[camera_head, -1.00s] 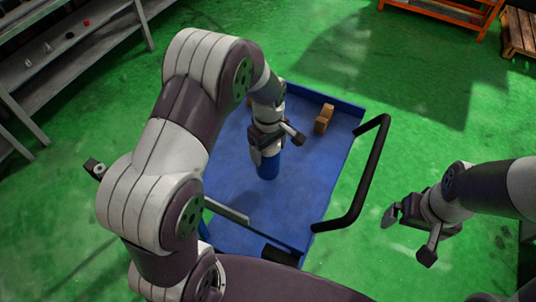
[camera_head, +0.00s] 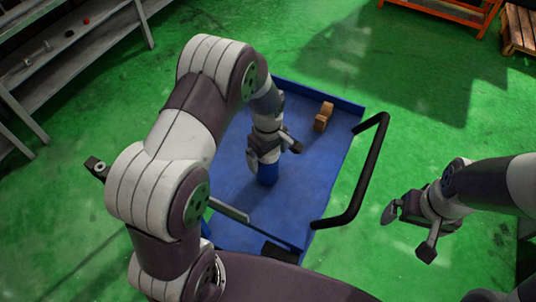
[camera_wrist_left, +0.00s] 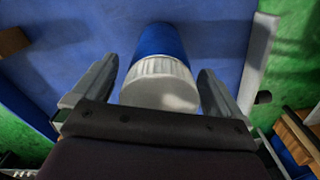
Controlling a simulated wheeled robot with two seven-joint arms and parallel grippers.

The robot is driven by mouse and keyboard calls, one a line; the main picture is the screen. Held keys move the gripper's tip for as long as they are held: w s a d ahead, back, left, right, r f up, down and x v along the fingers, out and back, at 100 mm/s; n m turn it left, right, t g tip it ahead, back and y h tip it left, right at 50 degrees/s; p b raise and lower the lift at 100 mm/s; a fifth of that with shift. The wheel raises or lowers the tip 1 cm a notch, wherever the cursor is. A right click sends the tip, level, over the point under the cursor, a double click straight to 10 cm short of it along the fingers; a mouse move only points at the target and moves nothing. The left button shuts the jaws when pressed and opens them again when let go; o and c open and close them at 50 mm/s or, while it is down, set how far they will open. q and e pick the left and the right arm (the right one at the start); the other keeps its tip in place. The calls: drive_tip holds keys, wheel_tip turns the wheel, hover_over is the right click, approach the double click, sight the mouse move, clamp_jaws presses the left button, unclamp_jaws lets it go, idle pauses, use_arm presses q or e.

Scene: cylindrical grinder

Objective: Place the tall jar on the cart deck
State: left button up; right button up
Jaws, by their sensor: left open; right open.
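The tall jar is blue with a ribbed white lid; in the left wrist view the jar (camera_wrist_left: 160,75) stands between the two fingers of my open left gripper (camera_wrist_left: 153,92), with a gap visible at each side. In the head view the jar's blue lower part (camera_head: 268,174) shows below my left gripper (camera_head: 270,158), which hides its top. The jar appears upright on the blue cart deck (camera_head: 310,160). My right gripper (camera_head: 409,228) is open and empty, off to the right of the cart over the green floor.
A small brown block-like object (camera_head: 323,117) stands on the deck near its far right corner. A black cart handle (camera_head: 368,180) rises at the right side. A grey shelf (camera_head: 75,45) stands at upper left. Green floor is free right of the cart.

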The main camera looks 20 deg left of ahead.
use_arm(q)
wheel_tip(320, 180, up, 11)
drive_tip(key=shift+s+r+b, duration=0.1)
drive_tip(key=shift+b, duration=0.55)
drive_tip(key=s+a+m+t, duration=0.1)
drive_tip(key=s+m, duration=1.1)
drive_tip(key=s, duration=0.2)
drive_tip(key=shift+a, duration=0.1)
